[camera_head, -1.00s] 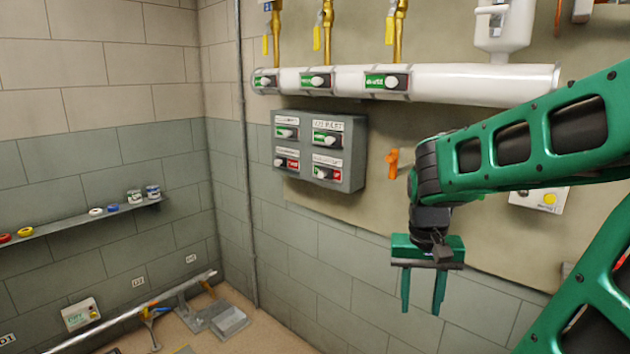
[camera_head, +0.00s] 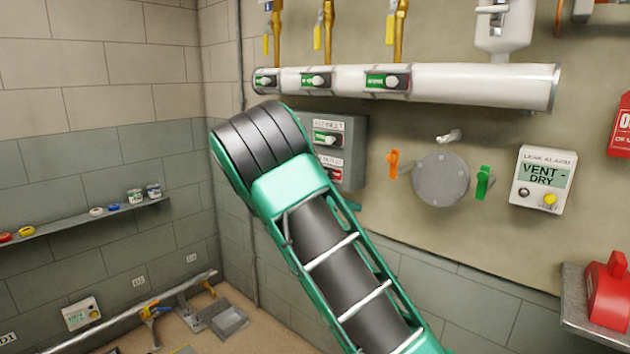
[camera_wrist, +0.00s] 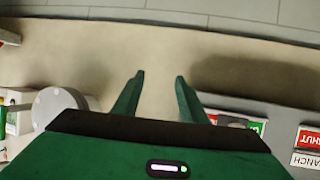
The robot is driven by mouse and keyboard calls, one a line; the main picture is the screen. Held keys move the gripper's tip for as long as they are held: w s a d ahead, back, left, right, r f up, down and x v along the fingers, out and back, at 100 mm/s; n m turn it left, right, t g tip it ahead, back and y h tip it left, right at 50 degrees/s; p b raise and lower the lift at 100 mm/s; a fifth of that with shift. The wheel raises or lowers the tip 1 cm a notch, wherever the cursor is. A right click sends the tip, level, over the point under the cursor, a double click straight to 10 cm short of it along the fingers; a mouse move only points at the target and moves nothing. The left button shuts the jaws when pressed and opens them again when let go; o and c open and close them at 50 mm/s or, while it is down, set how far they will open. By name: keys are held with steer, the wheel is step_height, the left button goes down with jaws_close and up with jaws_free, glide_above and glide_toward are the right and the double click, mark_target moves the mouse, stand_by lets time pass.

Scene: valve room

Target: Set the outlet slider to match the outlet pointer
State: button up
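In the wrist view, a red plate reading partly "HUT" (camera_wrist: 310,138) sits at the right edge. I cannot identify the outlet pointer.
The white pipe (camera_head: 480,85) carries several green-marked switches. Right of the panel are an orange handle (camera_head: 392,163), a round grey plate (camera_head: 440,180), a green handle (camera_head: 484,182) and a leak alarm (camera_head: 543,180) reading "VENT - DRY". A red object (camera_head: 607,290) stands at lower right.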

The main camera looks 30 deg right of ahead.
steer(key=w+a+r+t+h, duration=0.4)
steer(key=w+a+r, duration=0.1)
steer(key=w+a, duration=0.65)
steer(key=x, duration=1)
steer(key=shift+r, duration=0.2)
steer(key=shift+s, duration=0.15)
steer(key=shift+c, duration=0.4)
